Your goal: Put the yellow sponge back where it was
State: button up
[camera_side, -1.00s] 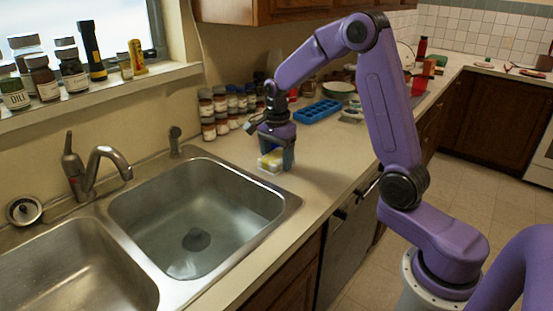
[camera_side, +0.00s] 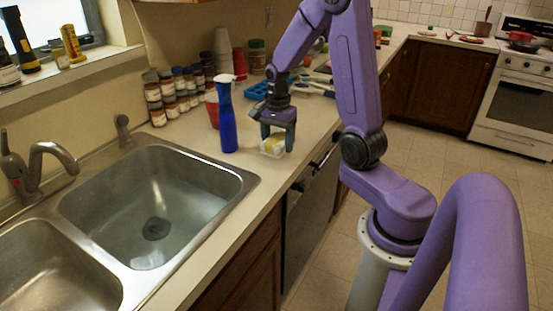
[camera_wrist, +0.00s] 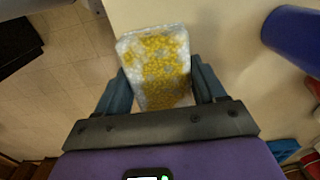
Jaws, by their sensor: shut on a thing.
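The yellow sponge (camera_side: 272,148), mottled yellow and whitish, is between the fingers of my gripper (camera_side: 277,138) near the counter's front edge. In the wrist view the sponge (camera_wrist: 157,62) sticks out ahead of my gripper (camera_wrist: 160,92), whose two dark fingers press its sides. My gripper is shut on it and points down. Whether the sponge's underside touches the counter (camera_side: 235,175) is unclear. No mark of the sponge's former place stands out.
Stacked jars (camera_side: 172,94) line the wall. A blue tray (camera_side: 257,91) lies behind. The sink basin (camera_side: 155,205) is at left; the floor drops away in front.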

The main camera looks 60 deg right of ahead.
aim_at(277, 164)
jog(key=shift+f, duration=2.7)
jog(key=shift+f, duration=0.1)
jog(key=o, duration=1)
